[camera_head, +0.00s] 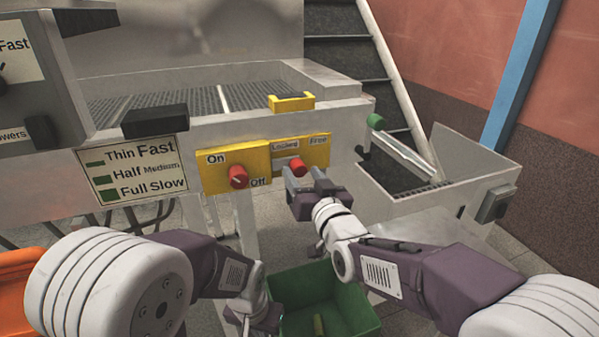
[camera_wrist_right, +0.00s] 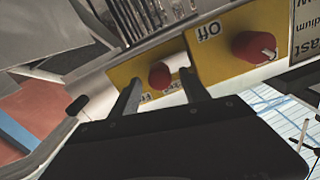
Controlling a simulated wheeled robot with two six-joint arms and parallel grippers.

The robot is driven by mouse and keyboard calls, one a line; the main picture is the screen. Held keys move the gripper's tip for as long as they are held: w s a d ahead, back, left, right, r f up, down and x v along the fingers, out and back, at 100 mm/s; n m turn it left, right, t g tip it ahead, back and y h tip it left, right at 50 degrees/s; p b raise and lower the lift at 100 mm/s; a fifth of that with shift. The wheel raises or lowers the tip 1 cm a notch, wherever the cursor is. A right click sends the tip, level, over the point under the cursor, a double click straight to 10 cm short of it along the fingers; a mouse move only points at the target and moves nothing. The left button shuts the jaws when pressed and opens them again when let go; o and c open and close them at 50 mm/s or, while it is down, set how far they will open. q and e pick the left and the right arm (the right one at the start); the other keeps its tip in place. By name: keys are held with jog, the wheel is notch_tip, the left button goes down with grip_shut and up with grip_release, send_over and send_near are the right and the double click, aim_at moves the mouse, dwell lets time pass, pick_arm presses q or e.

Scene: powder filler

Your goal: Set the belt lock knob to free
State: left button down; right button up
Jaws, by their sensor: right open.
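The belt lock knob (camera_head: 298,166) is red and sits on a yellow panel (camera_head: 318,152) under the labels "Locked" on the left and "Free" on the right. A pale piece shows beside it on the Locked side; I cannot clearly read its setting. The knob also shows in the right wrist view (camera_wrist_right: 160,76). My right gripper (camera_head: 307,178) is open just in front of the knob, with one finger on either side in the right wrist view (camera_wrist_right: 160,92); contact is unclear. My left gripper (camera_head: 251,318) hangs low near the green bin, its jaws unclear.
A second red knob (camera_head: 238,177), labelled On and Off, sits just left. A yellow block (camera_head: 291,102) stands on the machine's edge above. A green bin (camera_head: 345,292) is below on the floor, and a grey chute (camera_head: 480,183) is at right.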

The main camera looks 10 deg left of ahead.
jog(key=shift+x, duration=1.35)
grip_shut()
dwell(0.3)
